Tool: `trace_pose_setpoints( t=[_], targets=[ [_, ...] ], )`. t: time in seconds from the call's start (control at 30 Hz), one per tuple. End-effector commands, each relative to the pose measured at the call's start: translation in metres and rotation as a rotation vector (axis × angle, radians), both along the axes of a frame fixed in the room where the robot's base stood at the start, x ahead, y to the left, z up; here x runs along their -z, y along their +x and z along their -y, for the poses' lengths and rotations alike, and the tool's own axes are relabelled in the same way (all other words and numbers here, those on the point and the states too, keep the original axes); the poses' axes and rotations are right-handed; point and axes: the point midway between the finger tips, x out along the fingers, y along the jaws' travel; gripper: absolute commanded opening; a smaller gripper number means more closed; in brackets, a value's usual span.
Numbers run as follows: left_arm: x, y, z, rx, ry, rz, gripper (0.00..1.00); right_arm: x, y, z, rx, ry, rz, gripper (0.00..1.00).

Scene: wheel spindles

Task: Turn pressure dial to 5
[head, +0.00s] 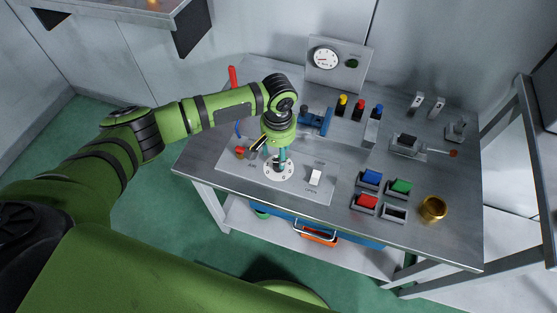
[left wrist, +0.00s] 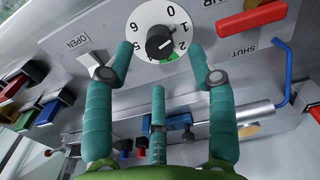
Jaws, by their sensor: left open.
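The pressure dial shows in the left wrist view as a white round plate (left wrist: 146,17) with numbers around its rim and a green sector. A black knob (left wrist: 160,42) sits at its centre; its small white mark appears to face right, but the exact reading is hard to tell. In the head view the dial (head: 270,174) lies on a grey panel on the workbench. My left gripper (left wrist: 161,50) is open, its teal fingers spread on either side of the knob with nothing between them gripped. In the head view the gripper (head: 280,158) is above the dial and partly hides it.
A white switch (head: 315,177) stands right of the dial. A red handle (left wrist: 252,20) is beside it in the left wrist view. A gauge (head: 326,58) stands at the back. Coloured blocks in holders and a brass ring (head: 433,208) occupy the bench's right side.

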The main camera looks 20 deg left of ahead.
Motion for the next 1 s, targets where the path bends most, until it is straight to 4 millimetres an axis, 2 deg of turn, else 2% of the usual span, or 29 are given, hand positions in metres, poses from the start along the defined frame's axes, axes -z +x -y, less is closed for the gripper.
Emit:
trace_pose_setpoints(
  t=[0.1,0.3,0.67,0.7,0.77,0.8,0.83,1.0],
  targets=[
    [0.02,-0.001,0.001,0.001,0.001,-0.003,0.56,-0.002,0.0,-0.001,0.0,0.002,-0.001,0.4],
    [0.045,-0.001,0.001,0.003,-0.001,0.0,0.56,-0.003,-0.001,-0.001,-0.001,0.002,-0.001,0.4],
    [0.053,0.0,0.001,0.004,-0.001,0.002,0.56,-0.003,-0.001,-0.001,-0.001,0.001,-0.002,0.4],
    [0.053,0.0,0.001,0.004,-0.001,0.002,0.48,-0.003,-0.001,-0.001,-0.001,0.001,-0.002,0.4],
    [0.053,0.0,0.001,0.004,-0.002,0.002,0.24,-0.003,-0.001,-0.001,-0.001,0.001,-0.002,0.4],
    [0.053,0.0,0.001,0.004,-0.002,0.002,0.08,-0.003,-0.001,-0.001,-0.001,0.001,-0.002,0.4],
    [0.053,-0.001,0.001,0.004,-0.001,0.001,0.01,-0.003,-0.001,-0.001,0.0,0.002,-0.002,0.4],
    [0.053,-0.001,0.001,0.005,-0.001,0.0,0.0,-0.003,-0.001,-0.001,0.0,0.002,-0.002,0.4]
  ],
)
